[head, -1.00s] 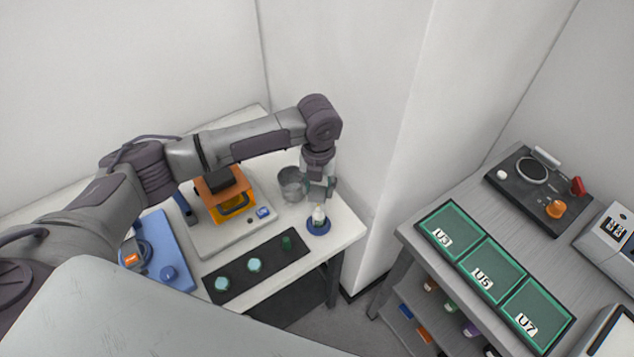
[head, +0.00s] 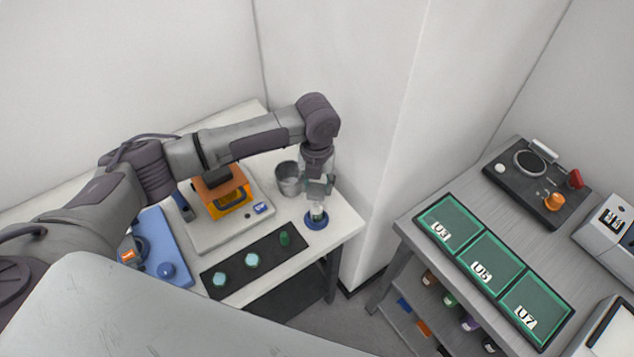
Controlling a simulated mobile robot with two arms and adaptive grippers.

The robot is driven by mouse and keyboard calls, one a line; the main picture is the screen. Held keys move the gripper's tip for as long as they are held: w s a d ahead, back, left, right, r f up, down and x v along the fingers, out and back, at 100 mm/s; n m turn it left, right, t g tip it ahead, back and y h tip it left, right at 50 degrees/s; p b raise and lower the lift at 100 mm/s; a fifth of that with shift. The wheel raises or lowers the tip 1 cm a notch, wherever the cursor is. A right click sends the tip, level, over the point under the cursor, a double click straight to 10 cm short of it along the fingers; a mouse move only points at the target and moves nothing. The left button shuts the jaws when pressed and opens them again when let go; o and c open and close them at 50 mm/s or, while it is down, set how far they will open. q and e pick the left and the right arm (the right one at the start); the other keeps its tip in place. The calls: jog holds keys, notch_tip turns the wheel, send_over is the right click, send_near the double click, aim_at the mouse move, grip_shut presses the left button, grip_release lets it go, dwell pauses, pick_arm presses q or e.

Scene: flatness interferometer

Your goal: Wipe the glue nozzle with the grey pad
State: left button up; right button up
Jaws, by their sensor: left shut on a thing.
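The small white glue bottle (head: 317,214) stands upright in a round blue base (head: 316,223) near the right corner of the white table. Its nozzle points up and is too small to see clearly. My left gripper (head: 319,190) points down just above the bottle, at the nozzle's height or close to it. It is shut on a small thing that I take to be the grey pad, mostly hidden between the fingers. I cannot tell whether the pad touches the nozzle. My right gripper is not in view.
A grey metal cup (head: 287,180) stands close left of the gripper. An orange device (head: 226,198) on a white base, a black mat (head: 236,274) and a blue tray (head: 165,240) lie further left. A grey bench (head: 465,180) with green trays stands right, across a gap.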

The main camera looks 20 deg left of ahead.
pick_arm(q)
jog(key=shift+f, duration=0.4)
dwell(0.5)
jog(key=shift+a+r, duration=0.1)
jog(key=shift+a, duration=0.1)
jog(key=shift+a, duration=0.15)
jog(key=shift+d+p, duration=0.3)
jog(key=shift+d, duration=0.4)
jog(key=shift+a, duration=0.1)
jog(key=shift+a+p, duration=0.35)
jog(key=shift+a, duration=0.25)
